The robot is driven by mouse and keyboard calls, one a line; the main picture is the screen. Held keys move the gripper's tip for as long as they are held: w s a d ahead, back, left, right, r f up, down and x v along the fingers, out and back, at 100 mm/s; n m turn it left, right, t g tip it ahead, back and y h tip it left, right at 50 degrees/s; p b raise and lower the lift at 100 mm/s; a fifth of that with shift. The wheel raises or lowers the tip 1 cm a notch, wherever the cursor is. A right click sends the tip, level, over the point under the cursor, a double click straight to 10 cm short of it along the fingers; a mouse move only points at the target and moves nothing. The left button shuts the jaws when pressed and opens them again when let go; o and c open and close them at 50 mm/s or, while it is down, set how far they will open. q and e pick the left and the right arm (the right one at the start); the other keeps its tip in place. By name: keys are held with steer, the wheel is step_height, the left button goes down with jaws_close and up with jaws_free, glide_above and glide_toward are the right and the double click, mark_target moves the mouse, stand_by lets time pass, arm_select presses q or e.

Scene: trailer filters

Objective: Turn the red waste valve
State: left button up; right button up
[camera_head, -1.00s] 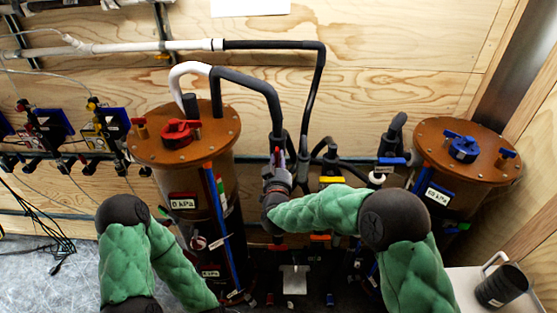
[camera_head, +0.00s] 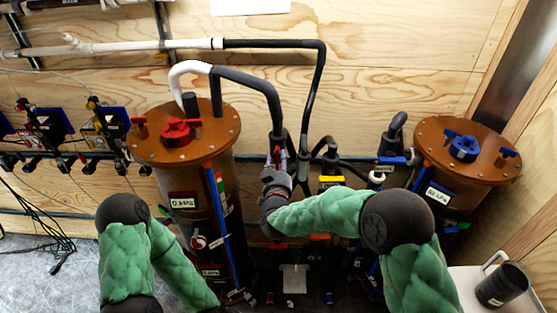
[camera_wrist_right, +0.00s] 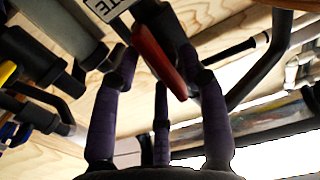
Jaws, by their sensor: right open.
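The red waste valve handle (camera_wrist_right: 160,60) shows in the right wrist view as a flat red lever below a white label that is partly cut off and ends in "TE". In the head view a small bit of red (camera_head: 277,152) shows at the right gripper's tips, on the dark pipe. My right gripper (camera_head: 278,162) points up at that pipe. In the wrist view its purple fingers (camera_wrist_right: 158,58) are open, with the lever between their tips. I cannot tell whether they touch it. My left arm is at the lower left, and its gripper is outside the head view.
A brown canister with a red top knob (camera_head: 180,132) stands left of the right gripper. Another with a blue knob (camera_head: 463,148) stands at the right. Dark pipes (camera_head: 312,100) crowd around the gripper. A yellow-handled valve (camera_head: 331,180) is just right of it. A dark mug (camera_head: 502,285) is at lower right.

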steer(key=s, duration=1)
steer(key=shift+s+a, duration=0.15)
steer(key=shift+s, duration=0.15)
steer(key=s+d+f+g+y+b, duration=0.1)
steer(key=s+d+f+g, duration=0.15)
steer(key=f, duration=0.55)
steer(key=s+d+f+g, duration=0.1)
steer(key=d+f+g, duration=0.15)
steer(key=f, duration=0.65)
steer(key=s+d+f+g+y+b, duration=0.1)
steer(key=f+g, duration=0.2)
steer(key=f, duration=0.5)
steer(key=s+d+f+m+g+y, duration=0.1)
steer(key=s+f+g, duration=0.3)
steer(key=s+f, duration=0.4)
steer(key=s+d+f+m+g+y+b, duration=0.1)
steer(key=s+d+f+g, duration=0.1)
steer(key=s+f+g, duration=0.3)
steer(key=s+f, duration=0.4)
steer(key=s, duration=0.6)
steer(key=shift+d+g+y, duration=0.3)
steer(key=shift+d, duration=0.1)
